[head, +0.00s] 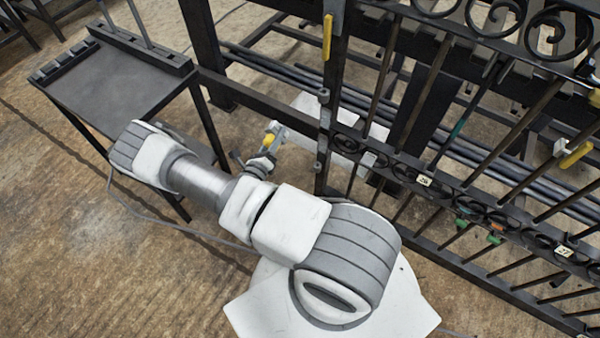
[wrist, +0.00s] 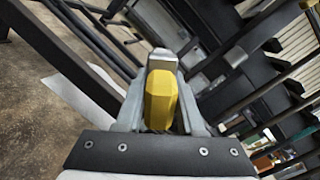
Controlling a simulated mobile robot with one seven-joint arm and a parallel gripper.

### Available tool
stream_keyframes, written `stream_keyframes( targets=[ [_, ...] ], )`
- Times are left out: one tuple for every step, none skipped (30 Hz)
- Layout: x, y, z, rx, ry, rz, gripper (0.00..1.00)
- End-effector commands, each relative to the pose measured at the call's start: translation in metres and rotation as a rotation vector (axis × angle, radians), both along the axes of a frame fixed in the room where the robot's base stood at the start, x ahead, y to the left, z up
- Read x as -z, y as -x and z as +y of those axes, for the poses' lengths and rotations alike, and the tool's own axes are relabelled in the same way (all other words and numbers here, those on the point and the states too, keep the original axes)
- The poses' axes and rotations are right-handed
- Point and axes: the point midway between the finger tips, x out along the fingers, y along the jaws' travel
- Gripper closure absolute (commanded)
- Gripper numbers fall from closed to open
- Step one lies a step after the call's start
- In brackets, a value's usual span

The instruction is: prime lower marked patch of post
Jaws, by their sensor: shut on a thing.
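My gripper (wrist: 160,85) is shut on a yellow-handled tool (wrist: 160,100), with a finger on each side of the handle. A grey metal end shows beyond the handle; its working tip cannot be made out. In the head view my gripper (head: 272,134) holds the tool (head: 268,140) left of the dark gate post (head: 325,100), apart from it in the picture. Grey fittings sit along the post. I cannot tell which spot on the post is the lower marked patch.
A dark side table (head: 115,90) with a raised rack stands at upper left. The scrollwork gate (head: 440,180) with numbered tags fills the right. Yellow-handled clamps (head: 327,37) hang on the frame. Long bars lie behind. A white sheet (head: 335,125) shows behind the post.

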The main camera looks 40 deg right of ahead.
Motion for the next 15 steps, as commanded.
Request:
stream_keyframes(
  targets=[
    [0.039, 0.009, -0.012, 0.036, 0.016, 0.033, 1.0],
    [0.052, 0.014, -0.018, 0.054, 0.024, 0.051, 1.0],
    [0.068, 0.02, -0.025, 0.078, 0.033, 0.073, 1.0],
    [0.079, 0.023, -0.03, 0.093, 0.039, 0.09, 1.0],
    [0.09, 0.028, -0.034, 0.109, 0.045, 0.105, 1.0],
    [0.101, 0.033, -0.039, 0.126, 0.051, 0.122, 1.0],
    [0.109, 0.036, -0.042, 0.136, 0.055, 0.134, 1.0],
    [0.115, 0.039, -0.045, 0.147, 0.059, 0.143, 1.0],
    [0.122, 0.043, -0.049, 0.159, 0.063, 0.155, 1.0],
    [0.126, 0.045, -0.05, 0.165, 0.064, 0.162, 1.0],
    [0.129, 0.046, -0.052, 0.169, 0.066, 0.167, 1.0],
    [0.132, 0.048, -0.053, 0.175, 0.067, 0.173, 1.0],
    [0.134, 0.049, -0.055, 0.179, 0.068, 0.176, 1.0],
    [0.135, 0.05, -0.056, 0.181, 0.069, 0.179, 1.0],
    [0.135, 0.05, -0.058, 0.183, 0.069, 0.18, 1.0]
  ],
)
